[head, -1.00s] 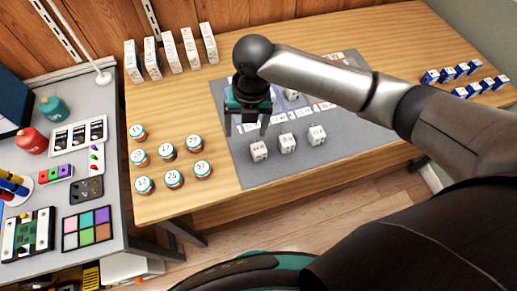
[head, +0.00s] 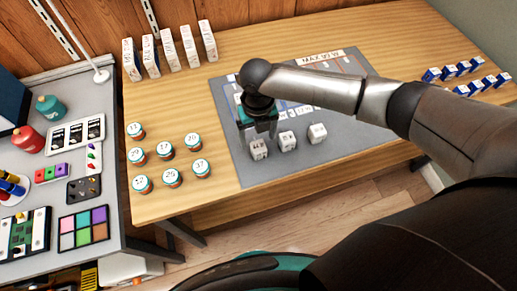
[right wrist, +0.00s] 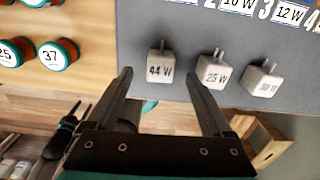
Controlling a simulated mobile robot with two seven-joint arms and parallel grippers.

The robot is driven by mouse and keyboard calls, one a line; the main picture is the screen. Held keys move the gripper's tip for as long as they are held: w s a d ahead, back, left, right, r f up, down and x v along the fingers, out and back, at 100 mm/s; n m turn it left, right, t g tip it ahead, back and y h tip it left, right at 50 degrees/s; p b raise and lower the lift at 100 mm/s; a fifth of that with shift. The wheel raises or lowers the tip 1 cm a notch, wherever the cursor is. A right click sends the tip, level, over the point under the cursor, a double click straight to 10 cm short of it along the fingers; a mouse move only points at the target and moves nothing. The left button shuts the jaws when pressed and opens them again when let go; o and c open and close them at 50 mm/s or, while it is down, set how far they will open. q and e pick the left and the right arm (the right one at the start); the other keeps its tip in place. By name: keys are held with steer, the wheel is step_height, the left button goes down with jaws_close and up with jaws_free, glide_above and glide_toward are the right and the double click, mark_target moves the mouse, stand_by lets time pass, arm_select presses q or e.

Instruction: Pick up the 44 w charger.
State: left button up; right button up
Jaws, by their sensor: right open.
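The 44 W charger (right wrist: 160,70) is a small white cube with prongs and a "44 W" label. It stands on the grey mat (right wrist: 135,40) near its front edge; in the head view the same charger (head: 258,150) is the leftmost of three. My right gripper (head: 260,132) is open just above and behind it in the head view. In the right wrist view, the fingers of this gripper (right wrist: 158,73) spread on either side of the charger, without visible contact. The 25 W charger (right wrist: 212,72) and another charger (right wrist: 263,80), its label hard to read, stand to the right. My left gripper is out of view.
White boxes (head: 168,50) line the back and small blue boxes (head: 460,78) sit at the far right. The 25 W charger is close to the right finger.

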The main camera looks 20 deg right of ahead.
mark_target(259, 146)
step_height(259, 146, down, 5)
steer(key=shift+s+f+b, duration=0.1)
steer(key=shift+s+b, duration=0.05)
steer(key=shift+b, duration=0.3)
steer(key=shift+c, duration=0.2)
steer(key=shift+d, duration=0.1)
jaws_close()
